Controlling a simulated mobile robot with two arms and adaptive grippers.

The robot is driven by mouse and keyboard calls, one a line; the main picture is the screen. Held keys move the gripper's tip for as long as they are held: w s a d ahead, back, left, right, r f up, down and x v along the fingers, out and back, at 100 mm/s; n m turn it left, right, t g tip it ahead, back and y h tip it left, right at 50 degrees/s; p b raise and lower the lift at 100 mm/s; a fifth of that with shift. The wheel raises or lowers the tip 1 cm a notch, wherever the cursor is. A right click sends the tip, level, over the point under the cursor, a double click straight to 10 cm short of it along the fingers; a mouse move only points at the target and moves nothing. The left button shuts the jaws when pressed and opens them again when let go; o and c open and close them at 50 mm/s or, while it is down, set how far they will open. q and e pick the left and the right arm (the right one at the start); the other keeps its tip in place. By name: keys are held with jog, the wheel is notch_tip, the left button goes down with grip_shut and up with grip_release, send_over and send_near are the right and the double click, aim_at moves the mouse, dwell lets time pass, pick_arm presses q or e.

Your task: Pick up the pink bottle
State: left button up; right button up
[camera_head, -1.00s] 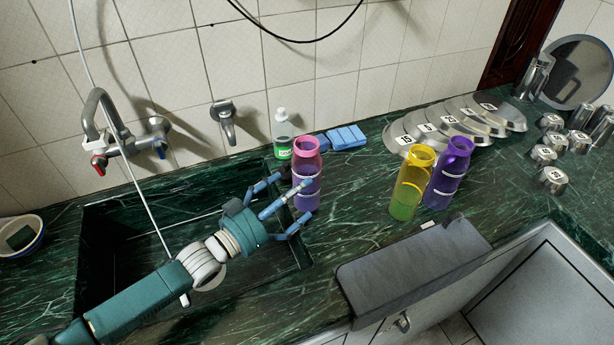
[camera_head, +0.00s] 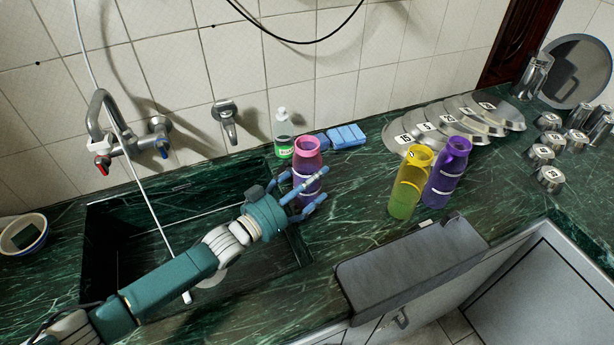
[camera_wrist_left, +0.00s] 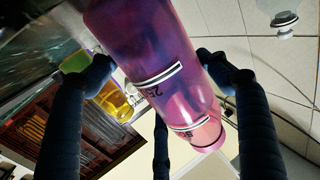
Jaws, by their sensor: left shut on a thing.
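The pink bottle (camera_head: 307,160) has a pink top and a purple body with white bands. It stands upright on the green marble counter just right of the sink. My left gripper (camera_head: 301,191) reaches it from the left and is shut around its body, with fingers on both sides. In the left wrist view the bottle (camera_wrist_left: 160,70) fills the middle between the dark fingers of the left gripper (camera_wrist_left: 155,75). The fingers hide part of the bottle's lower body. My right gripper is not in view.
A yellow bottle (camera_head: 408,185) and a purple bottle (camera_head: 446,172) stand to the right. A soap bottle (camera_head: 283,133) and blue sponges (camera_head: 342,136) are behind. The sink (camera_head: 120,240) lies left. Metal plates (camera_head: 480,113) and cups are at the back right. Counter between the bottles is clear.

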pick_arm(q)
jog(key=shift+w+r, duration=0.1)
jog(key=shift+r, duration=0.05)
jog(key=shift+c, duration=1.3)
